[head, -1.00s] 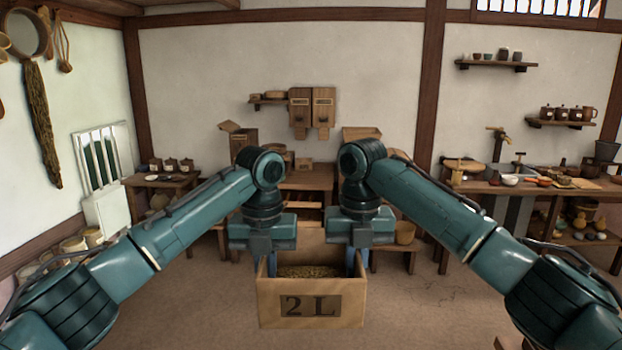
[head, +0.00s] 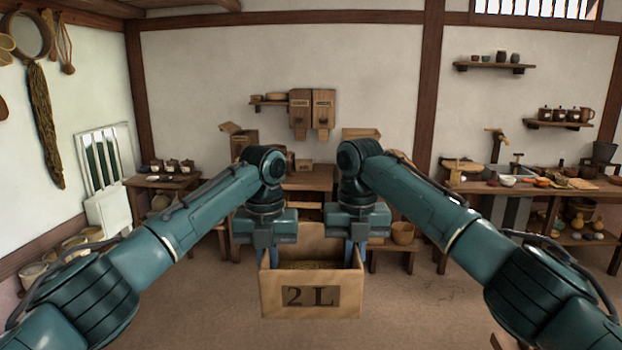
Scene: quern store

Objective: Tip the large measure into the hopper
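The large measure is a pale wooden box (head: 282,305) marked "2 L", upright in the lower middle of the head view, with brownish grain (head: 312,265) inside. My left gripper (head: 271,256) is at its left side wall and my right gripper (head: 354,255) at its right side wall. Both seem shut on these walls, and the box hangs above the floor between them; the fingertips are partly hidden. I cannot tell which thing is the hopper. Two labelled wooden boxes (head: 312,108) hang on the back wall, and an open-topped wooden box (head: 361,133) shows behind my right arm.
A wooden table (head: 308,180) stands behind my arms, partly hidden. A low stool with a basket (head: 403,233) is right of the measure. A small table with jars (head: 160,182) stands left, and a loaded counter (head: 540,187) right.

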